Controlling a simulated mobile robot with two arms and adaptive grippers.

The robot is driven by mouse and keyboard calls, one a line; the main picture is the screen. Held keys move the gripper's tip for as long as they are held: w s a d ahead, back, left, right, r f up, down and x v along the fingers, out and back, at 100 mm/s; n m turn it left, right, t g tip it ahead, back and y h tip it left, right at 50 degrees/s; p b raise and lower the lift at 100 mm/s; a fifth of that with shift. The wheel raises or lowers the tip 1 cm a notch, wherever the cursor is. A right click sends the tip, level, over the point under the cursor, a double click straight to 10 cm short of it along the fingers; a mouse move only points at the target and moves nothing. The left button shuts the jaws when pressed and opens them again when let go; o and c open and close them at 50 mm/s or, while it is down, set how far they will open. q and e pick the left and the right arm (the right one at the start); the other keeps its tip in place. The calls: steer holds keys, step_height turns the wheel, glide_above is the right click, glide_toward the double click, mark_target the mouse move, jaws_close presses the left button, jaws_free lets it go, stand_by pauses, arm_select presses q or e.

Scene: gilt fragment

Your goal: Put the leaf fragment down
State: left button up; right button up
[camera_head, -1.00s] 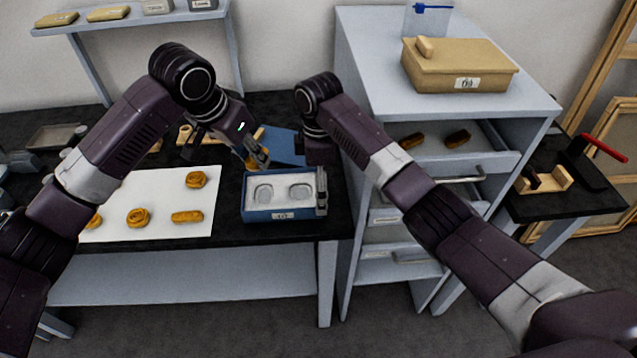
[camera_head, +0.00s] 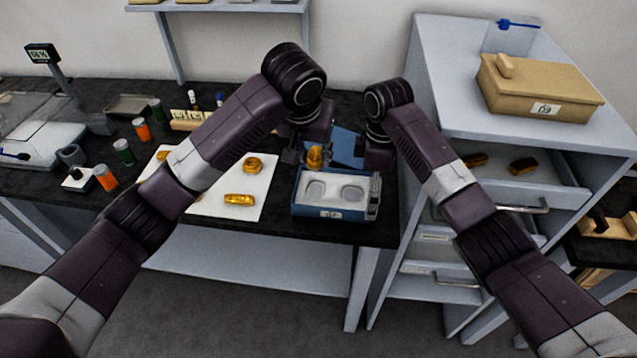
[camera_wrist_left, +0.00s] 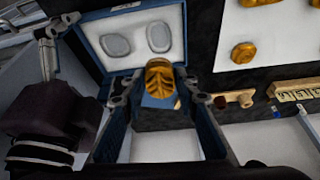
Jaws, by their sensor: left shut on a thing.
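The leaf fragment (camera_head: 314,157), a small gold ribbed piece, is held between the fingers of my left gripper (camera_head: 308,158), just behind the open blue box (camera_head: 330,212). In the left wrist view the leaf fragment (camera_wrist_left: 160,84) sits between the fingertips, overlapping the box's edge. The box has a pale lining with two oval recesses, both empty; its blue lid (camera_head: 347,146) is folded back. My right gripper (camera_head: 375,192) is at the box's right end, apparently touching it; whether its fingers are open or shut is unclear.
A white sheet (camera_head: 215,207) with several gold fragments lies left of the box. Beyond it are colored jars (camera_head: 124,151) and a scale (camera_head: 40,135). A cabinet (camera_head: 440,90) with an open drawer (camera_head: 530,180) stands close on the right, with a tan box (camera_head: 540,90) on top.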

mark_target(315, 192)
arm_select(q)
steer(key=shift+s+f+n, duration=0.1)
steer(key=shift+f+n, duration=0.2)
steer(key=shift+f, duration=0.15)
step_height(315, 192, down, 4)
steer(key=shift+a+r, duration=0.1)
steer(key=shift+a, duration=0.05)
step_height(315, 192, down, 5)
steer(key=shift+f, duration=0.2)
steer(key=shift+f, duration=0.1)
